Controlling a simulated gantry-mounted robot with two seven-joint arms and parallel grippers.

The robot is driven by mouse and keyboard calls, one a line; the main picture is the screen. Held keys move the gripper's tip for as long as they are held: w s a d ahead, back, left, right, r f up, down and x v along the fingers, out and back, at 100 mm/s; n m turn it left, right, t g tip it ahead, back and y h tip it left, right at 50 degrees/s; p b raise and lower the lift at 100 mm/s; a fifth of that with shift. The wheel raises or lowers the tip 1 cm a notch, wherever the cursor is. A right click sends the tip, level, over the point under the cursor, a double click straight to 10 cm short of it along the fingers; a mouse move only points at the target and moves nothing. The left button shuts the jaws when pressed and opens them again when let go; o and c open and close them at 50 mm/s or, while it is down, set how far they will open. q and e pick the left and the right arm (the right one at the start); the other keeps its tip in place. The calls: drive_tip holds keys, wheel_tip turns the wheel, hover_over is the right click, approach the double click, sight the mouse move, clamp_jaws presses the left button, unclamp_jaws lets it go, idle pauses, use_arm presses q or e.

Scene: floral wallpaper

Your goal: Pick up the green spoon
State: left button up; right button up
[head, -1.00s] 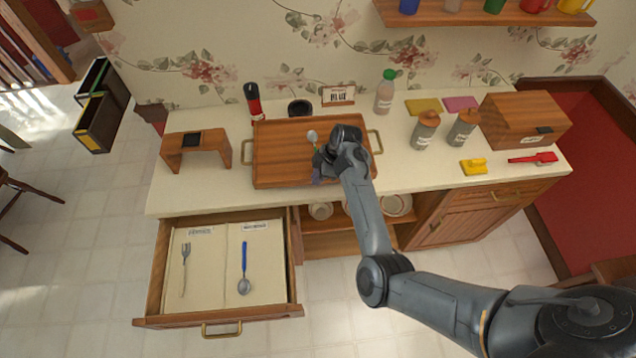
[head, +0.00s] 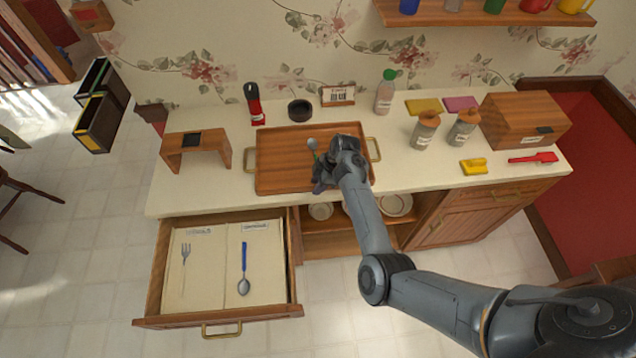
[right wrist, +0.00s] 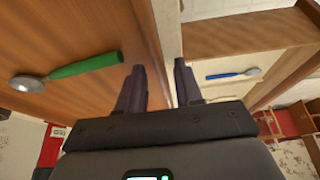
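The green spoon (right wrist: 75,70) lies on the wooden tray (head: 280,168) on the counter. In the right wrist view its green handle points toward my right gripper (right wrist: 160,82), and its grey bowl is at the far left. In the head view its bowl (head: 312,144) shows just left of the gripper, and most of the handle is hidden. My right gripper is open, with its two fingers apart and nothing between them. It is at the tray's right half, beside the spoon. My left gripper is not in view.
An open drawer (head: 218,326) below holds a blue spoon (head: 244,270) and a fork (head: 184,265). A small wooden stand (head: 196,146) is left of the tray. Two jars (head: 424,132) (head: 463,129) and a wooden box (head: 522,122) stand right. A black bowl (head: 299,110) is behind.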

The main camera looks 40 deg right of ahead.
drive_tip(key=v, duration=1.1)
drive_tip(key=s+d+f+m+h, duration=0.1)
drive_tip(key=s+d+m+h, duration=0.1)
drive_tip(key=s, duration=0.3)
drive_tip(key=s+a+r+m+p, duration=0.1)
drive_tip(key=s+a+m, duration=0.3)
drive_tip(key=s+a, duration=0.4)
drive_tip(key=s+a+r+m+t+h, duration=0.1)
drive_tip(key=s+a+m, duration=0.2)
drive_tip(key=s+a, duration=0.5)
drive_tip(key=s, duration=0.7)
drive_tip(key=shift+s+a+m+p, duration=0.2)
drive_tip(key=shift+s+m+p, duration=0.2)
drive_tip(key=shift+o, duration=1.3)
wheel_tip(320, 180, up, 16)
drive_tip(key=p, duration=1.5)
drive_tip(key=shift+p, duration=0.35)
drive_tip(key=shift+f, duration=0.1)
